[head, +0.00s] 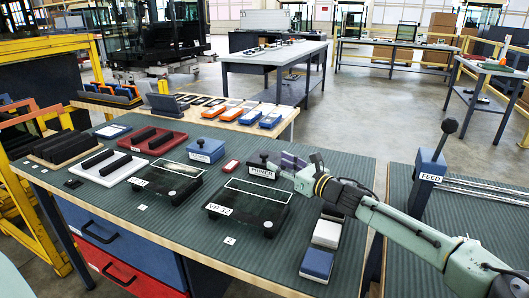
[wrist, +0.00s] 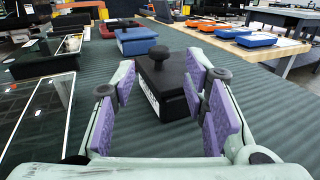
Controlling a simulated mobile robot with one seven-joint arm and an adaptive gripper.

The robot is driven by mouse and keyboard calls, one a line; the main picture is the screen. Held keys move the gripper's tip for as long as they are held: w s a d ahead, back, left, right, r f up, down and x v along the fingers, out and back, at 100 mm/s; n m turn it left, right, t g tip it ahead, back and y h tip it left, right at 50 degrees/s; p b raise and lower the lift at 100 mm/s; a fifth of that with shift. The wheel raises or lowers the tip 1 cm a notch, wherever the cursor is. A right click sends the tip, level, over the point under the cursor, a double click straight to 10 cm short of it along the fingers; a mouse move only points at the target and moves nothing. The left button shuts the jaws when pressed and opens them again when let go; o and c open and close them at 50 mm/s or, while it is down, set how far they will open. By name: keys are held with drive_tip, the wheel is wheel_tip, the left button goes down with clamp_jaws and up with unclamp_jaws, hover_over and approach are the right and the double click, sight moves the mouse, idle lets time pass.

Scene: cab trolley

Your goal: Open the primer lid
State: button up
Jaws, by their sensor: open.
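The primer box (head: 262,173) is a small black box with a white PRIMER label, on the green-matted bench. Its lid (wrist: 165,72) is black with a round knob (wrist: 159,53) on top and sits on the box; the knob also shows in the head view (head: 264,156). My gripper (head: 293,163) is just right of the box in the head view. In the wrist view my gripper (wrist: 163,92) has its purple pads spread wide, with the box ahead, framed between them. The gripper is open and empty. I cannot tell whether a pad touches the box.
A glass-topped VP-32 unit (head: 248,207) lies in front of the box. A blue knobbed box (head: 206,150) and a small red block (head: 231,166) are to its left. Blue and white cases (head: 317,264) line the near right. A FEED lever (head: 432,172) stands at right.

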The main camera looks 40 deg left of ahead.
sight(267, 155)
drive_tip(key=a, duration=0.2)
drive_tip(key=a+p, duration=0.1)
drive_tip(key=a, duration=0.2)
drive_tip(key=w+a, duration=0.1)
drive_tip(key=a, duration=0.1)
drive_tip(key=shift+w+a+r+p, duration=0.1)
drive_tip(key=shift+a+r+p, duration=0.1)
drive_tip(key=shift+p, duration=0.15)
drive_tip(key=shift+c, duration=0.5)
clamp_jaws()
